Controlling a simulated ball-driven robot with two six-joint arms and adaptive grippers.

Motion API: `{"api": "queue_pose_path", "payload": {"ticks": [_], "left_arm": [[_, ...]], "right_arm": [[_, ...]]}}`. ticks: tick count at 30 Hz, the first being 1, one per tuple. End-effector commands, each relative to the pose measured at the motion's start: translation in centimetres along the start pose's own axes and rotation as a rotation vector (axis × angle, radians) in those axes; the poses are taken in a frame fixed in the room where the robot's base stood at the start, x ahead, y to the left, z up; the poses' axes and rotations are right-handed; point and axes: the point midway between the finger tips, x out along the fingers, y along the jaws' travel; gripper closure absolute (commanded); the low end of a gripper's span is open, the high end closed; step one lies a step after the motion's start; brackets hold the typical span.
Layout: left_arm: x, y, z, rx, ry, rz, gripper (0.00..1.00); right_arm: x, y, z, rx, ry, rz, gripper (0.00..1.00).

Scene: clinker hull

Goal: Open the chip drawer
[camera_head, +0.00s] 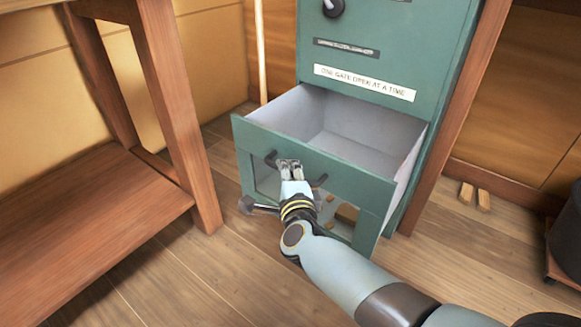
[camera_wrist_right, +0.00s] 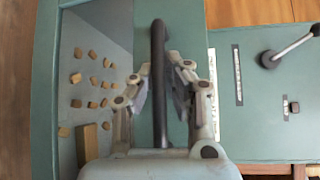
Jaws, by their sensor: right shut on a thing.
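The chip drawer (camera_head: 250,137), green with a pale grey interior, stands pulled out from the green cabinet (camera_head: 420,55) in the head view. The visible part of its inside is empty. Its dark bar handle (camera_head: 319,181) runs across the front. My right gripper (camera_head: 289,168) is at the handle and shut on it. In the wrist view the dark bar (camera_wrist_right: 158,75) lies between the two fingers of my right gripper (camera_wrist_right: 162,85). The gripper hides the handle's middle in the head view. My left gripper is not in view.
Wood chips (camera_wrist_right: 92,82) show in a recessed panel of the drawer front. A wooden bench (camera_head: 90,215) stands at left. A lever with a dark knob (camera_head: 333,6) sits higher on the cabinet. Small wood blocks (camera_head: 475,195) lie at right. The floor in front is clear.

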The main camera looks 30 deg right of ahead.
Motion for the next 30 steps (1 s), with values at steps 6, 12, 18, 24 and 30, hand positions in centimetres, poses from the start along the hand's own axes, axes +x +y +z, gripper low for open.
{"api": "queue_pose_path", "payload": {"ticks": [6,12,18,24,30], "left_arm": [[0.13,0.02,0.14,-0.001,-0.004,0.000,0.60],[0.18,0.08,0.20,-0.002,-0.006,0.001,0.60],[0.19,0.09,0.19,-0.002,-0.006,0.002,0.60],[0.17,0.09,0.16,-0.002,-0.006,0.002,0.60],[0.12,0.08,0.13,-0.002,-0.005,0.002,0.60]], "right_arm": [[-0.61,0.70,0.21,-0.003,0.000,0.012,1.00],[-0.66,0.74,0.24,-0.003,0.000,0.012,1.00],[-0.66,0.76,0.22,-0.003,0.000,0.013,1.00],[-0.56,0.56,0.25,-0.002,0.000,0.009,0.64],[-0.48,0.35,0.30,-0.001,0.000,0.005,0.64]]}}
